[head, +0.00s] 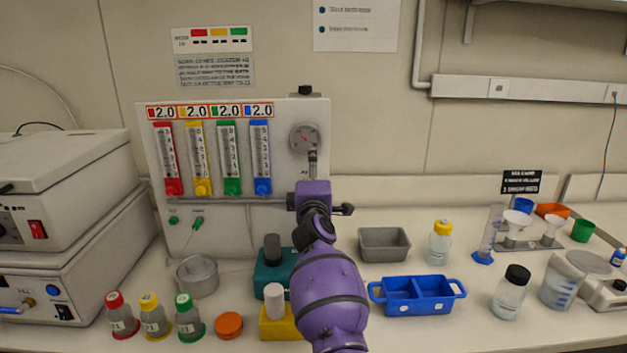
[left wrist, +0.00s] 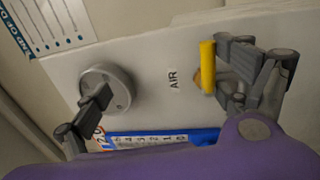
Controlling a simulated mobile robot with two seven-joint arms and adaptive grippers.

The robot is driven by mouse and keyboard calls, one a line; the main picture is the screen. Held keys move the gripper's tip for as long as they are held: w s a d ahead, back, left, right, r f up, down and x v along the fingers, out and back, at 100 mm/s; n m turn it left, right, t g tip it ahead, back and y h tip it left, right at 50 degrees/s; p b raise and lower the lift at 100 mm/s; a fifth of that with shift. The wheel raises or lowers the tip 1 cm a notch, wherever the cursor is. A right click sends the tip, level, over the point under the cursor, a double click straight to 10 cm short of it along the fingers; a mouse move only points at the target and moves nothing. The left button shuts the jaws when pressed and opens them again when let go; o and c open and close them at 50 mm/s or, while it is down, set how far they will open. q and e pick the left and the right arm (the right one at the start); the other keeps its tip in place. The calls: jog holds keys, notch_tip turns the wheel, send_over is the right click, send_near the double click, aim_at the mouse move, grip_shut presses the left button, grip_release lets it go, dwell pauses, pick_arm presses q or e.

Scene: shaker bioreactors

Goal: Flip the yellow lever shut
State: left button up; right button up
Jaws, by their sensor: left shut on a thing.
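The yellow lever (left wrist: 207,66) shows in the left wrist view on the pale panel, beside the "AIR" label. It stands roughly upright in that picture. My left gripper (left wrist: 168,82) is at the panel, shut on the lever, which lies against the right-hand finger. The other finger shows well to the left, in front of the round gauge; its contact with anything is unclear. In the head view my left gripper (head: 318,190) is below the gauge (head: 305,138), and my purple arm hides the lever. My right gripper is not in view.
Flow meters with coloured knobs (head: 202,188) stand left of the gripper. Capped bottles (head: 153,318), a grey pot (head: 197,278) and an orange lid (head: 229,325) are below left. A grey tray (head: 384,244) and a blue divided tray (head: 418,296) lie to the right.

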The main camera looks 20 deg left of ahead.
pick_arm(q)
jog(key=r, duration=0.1)
jog(key=s+r, duration=0.1)
jog(key=d+r, duration=0.1)
jog(key=shift+s+r+t, duration=0.1)
jog(key=shift+s+t, duration=0.2)
jog(key=shift+s, duration=0.05)
jog(key=v, duration=0.4)
jog(key=shift+a+f, duration=0.25)
jog(key=shift+f, duration=0.1)
jog(key=c, duration=1.1)
jog(key=shift+s+d+f, duration=0.2)
jog(key=shift+s+f, duration=0.05)
jog(key=shift+s, duration=0.3)
jog(key=shift+s+d+f, duration=0.25)
jog(key=shift+s+f, duration=0.05)
jog(key=shift+s, duration=0.2)
jog(key=shift+s+d+f, duration=0.2)
jog(key=shift+s+f, duration=0.05)
jog(key=shift+s, duration=0.3)
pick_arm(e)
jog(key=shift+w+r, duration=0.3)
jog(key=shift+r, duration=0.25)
